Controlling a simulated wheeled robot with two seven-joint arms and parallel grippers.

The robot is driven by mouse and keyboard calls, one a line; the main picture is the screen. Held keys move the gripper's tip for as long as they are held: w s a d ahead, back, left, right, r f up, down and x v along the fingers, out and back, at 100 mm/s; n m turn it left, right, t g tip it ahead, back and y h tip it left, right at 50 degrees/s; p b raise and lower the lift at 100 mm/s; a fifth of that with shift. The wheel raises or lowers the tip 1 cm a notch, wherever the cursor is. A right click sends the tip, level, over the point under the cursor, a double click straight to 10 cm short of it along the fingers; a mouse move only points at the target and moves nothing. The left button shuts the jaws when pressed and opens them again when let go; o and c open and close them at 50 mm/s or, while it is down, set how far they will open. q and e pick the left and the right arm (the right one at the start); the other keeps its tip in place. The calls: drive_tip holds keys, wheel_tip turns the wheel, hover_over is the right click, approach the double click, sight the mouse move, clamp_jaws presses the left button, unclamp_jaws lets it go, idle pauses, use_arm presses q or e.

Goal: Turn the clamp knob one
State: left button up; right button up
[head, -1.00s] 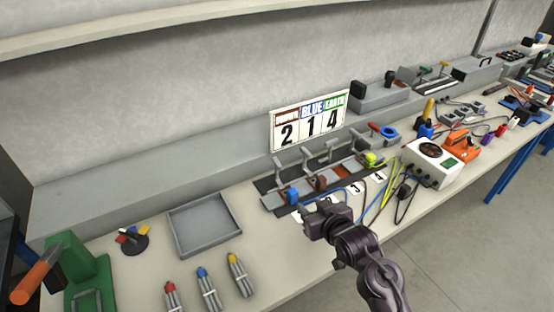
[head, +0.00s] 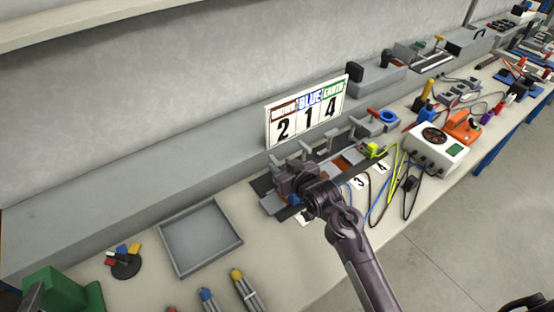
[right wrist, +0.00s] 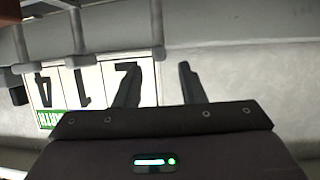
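The clamp rail (head: 262,186) sits on the bench in front of the number sign, with upright grey clamp levers (head: 331,136) along it. My right gripper (head: 285,178) is over the rail's left end and hides the first clamp and its knob. Whether it touches them cannot be told. In the right wrist view its two fingers (right wrist: 160,85) are apart with nothing seen between them. A yellow-green piece (head: 374,150) sits at the rail's right end. My left gripper is not in view.
The sign (head: 306,112) reads 2, 1, 4 and stands behind the rail; it is upside down in the right wrist view (right wrist: 95,85). A grey tray (head: 171,262) is left of the rail. A white meter box (head: 434,150) and cables lie right. Cards 3 and 4 show in front.

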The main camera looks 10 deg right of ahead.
sight(276, 160)
drive_tip(key=x, duration=0.2)
drive_tip(key=shift+w+a+f, duration=0.1)
drive_tip(key=shift+w, duration=0.2)
drive_tip(key=shift+w+a+f, duration=0.1)
drive_tip(key=shift+w+f, duration=0.05)
drive_tip(key=shift+w, duration=0.15)
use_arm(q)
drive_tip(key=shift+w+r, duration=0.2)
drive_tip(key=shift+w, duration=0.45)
use_arm(e)
drive_tip(key=shift+w, duration=0.1)
clamp_jaws()
